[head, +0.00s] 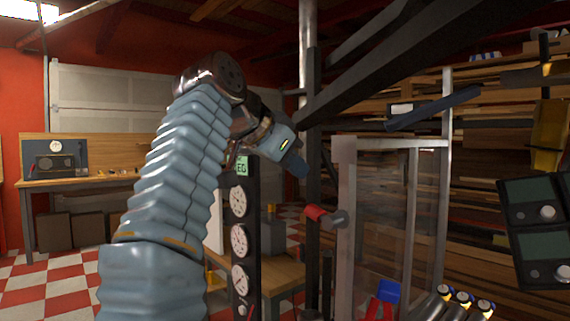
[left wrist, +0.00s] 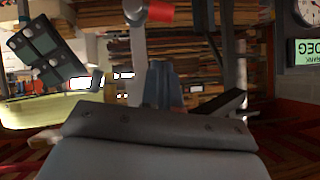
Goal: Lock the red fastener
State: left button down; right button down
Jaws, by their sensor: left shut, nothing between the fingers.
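The red fastener (head: 316,212) is a red-tipped grey cylinder at the left edge of a clear-panelled frame (head: 348,240) in the head view. In the left wrist view the red fastener (left wrist: 158,12) shows at the top edge, beyond the fingers, partly cut off. My left gripper (head: 298,168) is shut and empty. It is above and slightly left of the fastener, apart from it. In the left wrist view my left gripper's fingers (left wrist: 165,85) are together with nothing between them. I cannot tell whether the fastener is locked. My right gripper is not in view.
A dark panel with round gauges (head: 239,240) stands left of the fastener. A dark vertical post (head: 313,170) stands close to my left gripper. Grey-screened boxes (head: 538,225) are at the far right. A workbench (head: 85,182) stands at the back left.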

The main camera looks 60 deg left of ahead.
aim_at(309, 206)
pick_arm(q)
jog(key=w+a+f+b, duration=0.2)
jog(key=w+f+b, duration=0.1)
jog(key=f, duration=0.3)
jog(key=shift+w+f, duration=0.15)
jog(key=shift+w, duration=0.55)
jog(key=shift+s+a+f+n+h+p, duration=0.1)
jog(key=shift+a+f+n+h+p, duration=0.3)
jog(key=shift+a+n+h+p, duration=0.4)
jog(key=shift+d+f+h, duration=0.15)
jog(key=shift+f+h, duration=0.05)
jog(key=shift+h, duration=0.1)
